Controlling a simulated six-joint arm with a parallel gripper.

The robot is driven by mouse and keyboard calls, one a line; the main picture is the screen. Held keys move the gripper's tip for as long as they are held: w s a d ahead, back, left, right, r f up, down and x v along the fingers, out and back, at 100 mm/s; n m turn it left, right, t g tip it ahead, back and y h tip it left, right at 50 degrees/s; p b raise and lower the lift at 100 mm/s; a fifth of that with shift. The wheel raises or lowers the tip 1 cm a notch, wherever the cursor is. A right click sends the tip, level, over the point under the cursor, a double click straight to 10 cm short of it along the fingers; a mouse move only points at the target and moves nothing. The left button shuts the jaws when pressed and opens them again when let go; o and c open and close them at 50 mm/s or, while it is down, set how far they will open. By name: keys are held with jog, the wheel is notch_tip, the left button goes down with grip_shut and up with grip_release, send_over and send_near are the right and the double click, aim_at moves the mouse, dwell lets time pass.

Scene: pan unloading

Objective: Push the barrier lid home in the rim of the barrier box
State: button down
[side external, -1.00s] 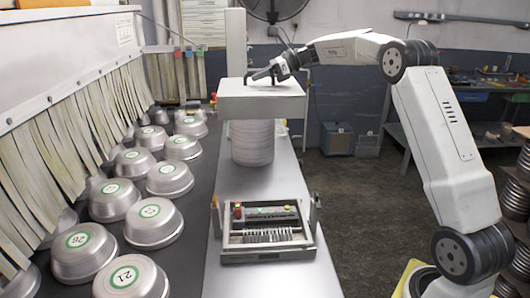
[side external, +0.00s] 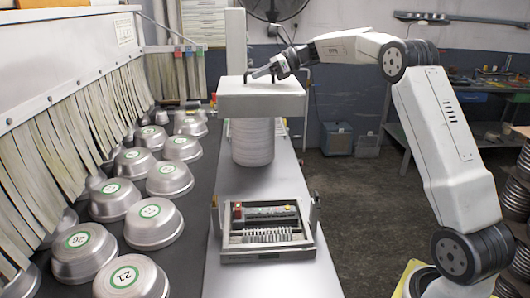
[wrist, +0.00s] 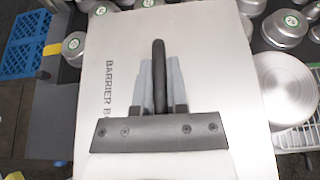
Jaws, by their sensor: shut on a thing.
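The barrier lid (side external: 262,97) is a broad white slab with a dark handle. In the wrist view the lid (wrist: 205,75) fills the middle and carries partly hidden "BARRIER B" lettering. My gripper (wrist: 159,82) has its grey fingers on both sides of the upright black handle bar and is shut on it. In the side external view my gripper (side external: 262,73) is at the lid's top. The barrier box (side external: 266,255) appears to be the open grey box on the bench, nearer the camera. Coloured parts and a row of terminals show inside its rim. The lid is apart from this box.
A stack of round pans (side external: 252,145) stands on the bench beneath the lid in the picture; the gap between them is unclear. Several upturned pans (side external: 153,225) fill the dark belt at left, beside strip curtains (side external: 65,150). The bench front (side external: 270,283) is clear.

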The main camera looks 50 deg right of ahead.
jog(key=shift+r, duration=0.2)
jog(key=shift+r, duration=2.4)
jog(key=shift+s+a+r, duration=0.25)
jog(key=shift+s+a, duration=0.15)
jog(key=shift+a, duration=0.2)
jog(key=shift+s+a+r, duration=0.25)
jog(key=shift+s+a, duration=0.1)
jog(key=shift+a, duration=0.25)
jog(key=s+a, duration=1.4)
notch_tip(320, 180, down, 25)
jog(key=shift+s+r, duration=0.15)
jog(key=shift+s, duration=0.3)
jog(key=shift+f, duration=0.35)
jog(key=shift+f, duration=1.8)
